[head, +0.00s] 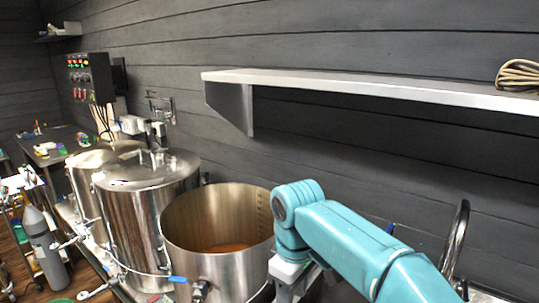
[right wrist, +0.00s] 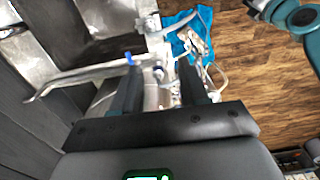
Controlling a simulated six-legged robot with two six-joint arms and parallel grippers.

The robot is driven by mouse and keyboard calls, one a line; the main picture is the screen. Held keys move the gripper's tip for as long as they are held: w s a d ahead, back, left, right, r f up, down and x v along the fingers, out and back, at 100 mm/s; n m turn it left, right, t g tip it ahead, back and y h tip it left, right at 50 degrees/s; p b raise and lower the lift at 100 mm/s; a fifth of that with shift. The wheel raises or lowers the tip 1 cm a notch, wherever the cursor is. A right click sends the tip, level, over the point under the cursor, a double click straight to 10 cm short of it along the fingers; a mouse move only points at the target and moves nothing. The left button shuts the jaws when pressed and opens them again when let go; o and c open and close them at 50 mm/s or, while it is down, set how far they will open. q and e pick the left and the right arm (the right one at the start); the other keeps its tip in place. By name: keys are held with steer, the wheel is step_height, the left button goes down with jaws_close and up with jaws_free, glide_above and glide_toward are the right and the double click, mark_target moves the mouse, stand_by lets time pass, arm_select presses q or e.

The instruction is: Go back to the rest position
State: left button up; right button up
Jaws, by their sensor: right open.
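My right arm (head: 345,240) comes in from the right in the head view, teal, bent down beside the open kettle. Its jaws are hidden or cut off at the bottom there. In the right wrist view my right gripper (right wrist: 158,78) is open, its two dark fingers spread with nothing held between them. Beyond the fingers are a metal spout or pipe, a blue-handled valve (right wrist: 129,58) and a pale surface. My left gripper does not show in either view.
An open steel kettle (head: 218,238) with brownish liquid stands left of my arm. Lidded kettles (head: 150,190) are farther left. A wall shelf (head: 370,85) juts out above, with a coiled hose (head: 519,74). A curved metal pipe (head: 457,240) rises behind my arm. Wooden floor (right wrist: 245,60) lies right.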

steer(key=s+d+f+m+y, duration=0.1)
steer(key=s+f+m, duration=0.1)
steer(key=f, duration=1.1)
steer(key=s+d+f+m+y, duration=0.1)
steer(key=s+f+m+y, duration=0.1)
steer(key=f, duration=1.2)
steer(key=s+d+f+m+y, duration=0.1)
steer(key=s+d+f+m, duration=0.25)
steer(key=s+f, duration=0.45)
steer(key=s+d+f+m, duration=0.2)
steer(key=s+f+m, duration=0.25)
steer(key=s, duration=0.75)
arm_select(q)
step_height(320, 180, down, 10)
steer(key=b, duration=1)
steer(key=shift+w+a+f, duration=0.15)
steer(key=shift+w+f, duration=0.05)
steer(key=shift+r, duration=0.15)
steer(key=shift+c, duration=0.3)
arm_select(e)
step_height(320, 180, down, 9)
steer(key=w, duration=0.1)
